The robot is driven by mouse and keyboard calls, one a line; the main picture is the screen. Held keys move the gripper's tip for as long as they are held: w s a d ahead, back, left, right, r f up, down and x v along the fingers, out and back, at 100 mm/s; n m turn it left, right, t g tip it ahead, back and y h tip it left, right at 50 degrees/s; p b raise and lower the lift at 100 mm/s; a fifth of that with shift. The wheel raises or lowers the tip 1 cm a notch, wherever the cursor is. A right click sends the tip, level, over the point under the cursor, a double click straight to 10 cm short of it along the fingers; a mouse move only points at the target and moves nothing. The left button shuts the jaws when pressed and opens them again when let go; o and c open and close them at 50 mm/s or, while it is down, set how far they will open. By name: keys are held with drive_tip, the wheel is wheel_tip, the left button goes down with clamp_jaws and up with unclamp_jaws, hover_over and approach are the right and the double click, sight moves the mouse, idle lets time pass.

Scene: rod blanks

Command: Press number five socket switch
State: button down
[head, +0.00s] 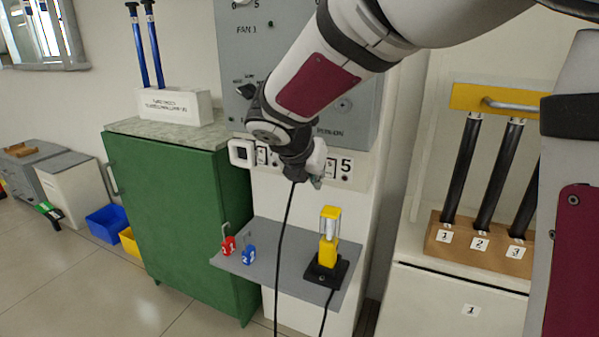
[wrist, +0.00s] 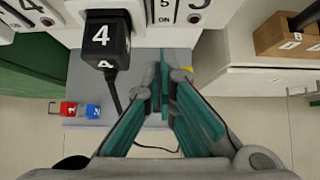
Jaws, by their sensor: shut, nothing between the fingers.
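The number five label (head: 346,165) is at the right end of the white socket strip on the wall. My gripper (head: 317,179) is in front of the strip, just left of the five in the head view, and hides part of the strip. In the wrist view my gripper (wrist: 165,68) is shut and empty, its tips below the five label. Whether it touches the strip cannot be told.
A black plug marked 4 (wrist: 107,38) sticks out left of my fingers, its cord hanging down. A green cabinet (head: 175,210) stands left.

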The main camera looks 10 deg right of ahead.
drive_tip(key=p+v, duration=0.3)
drive_tip(key=v, duration=0.6)
drive_tip(key=shift+w+d, duration=0.15)
drive_tip(key=shift+w, duration=0.05)
